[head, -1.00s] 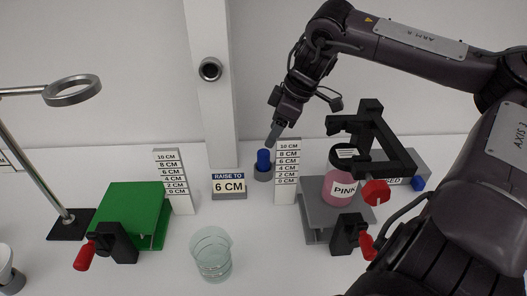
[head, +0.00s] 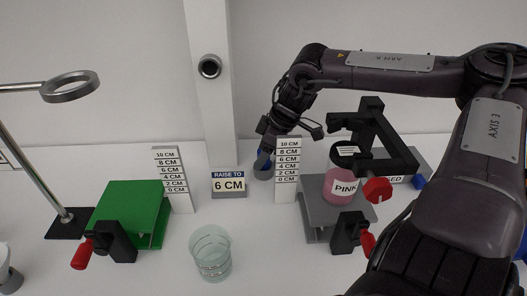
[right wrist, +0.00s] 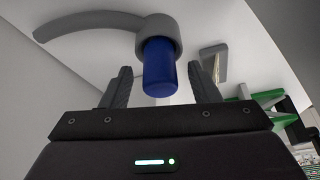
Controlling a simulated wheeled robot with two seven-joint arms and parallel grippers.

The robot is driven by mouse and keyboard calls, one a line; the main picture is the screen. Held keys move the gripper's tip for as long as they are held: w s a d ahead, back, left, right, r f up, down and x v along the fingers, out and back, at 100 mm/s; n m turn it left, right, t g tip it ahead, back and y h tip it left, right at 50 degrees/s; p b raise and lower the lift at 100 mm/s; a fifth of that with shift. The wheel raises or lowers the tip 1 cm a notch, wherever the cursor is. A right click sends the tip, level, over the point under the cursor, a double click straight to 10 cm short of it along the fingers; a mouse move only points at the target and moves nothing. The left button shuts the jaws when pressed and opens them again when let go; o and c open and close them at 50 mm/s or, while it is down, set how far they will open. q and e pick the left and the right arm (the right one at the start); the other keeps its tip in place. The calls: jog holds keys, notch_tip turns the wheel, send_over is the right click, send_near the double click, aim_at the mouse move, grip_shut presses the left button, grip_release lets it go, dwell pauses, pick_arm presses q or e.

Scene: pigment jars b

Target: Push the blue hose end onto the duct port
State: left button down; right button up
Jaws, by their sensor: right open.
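The blue hose end (head: 263,163) stands upright in a grey holder (head: 263,174) on the table behind the right scale, partly covered by my right gripper (head: 266,150). In the right wrist view the blue hose end (right wrist: 160,68) sits in a grey collar (right wrist: 159,34), with a curved grey piece running left from it. My right gripper (right wrist: 163,85) is open, its fingers on either side of the blue end, with gaps visible. The duct port (head: 210,67), a dark round opening with a grey rim, is on the white column. My left gripper is not in view.
The pink jar (head: 341,185) stands on a grey platform (head: 314,217) beside a black clamp frame (head: 374,124). A scale (head: 287,170) stands just in front of the holder. A "6 CM" sign (head: 229,184), green platform (head: 125,207) and glass beaker (head: 211,254) are further left and forward.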

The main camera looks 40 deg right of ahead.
jog(key=c, duration=1)
jog(key=shift+c, duration=0.2)
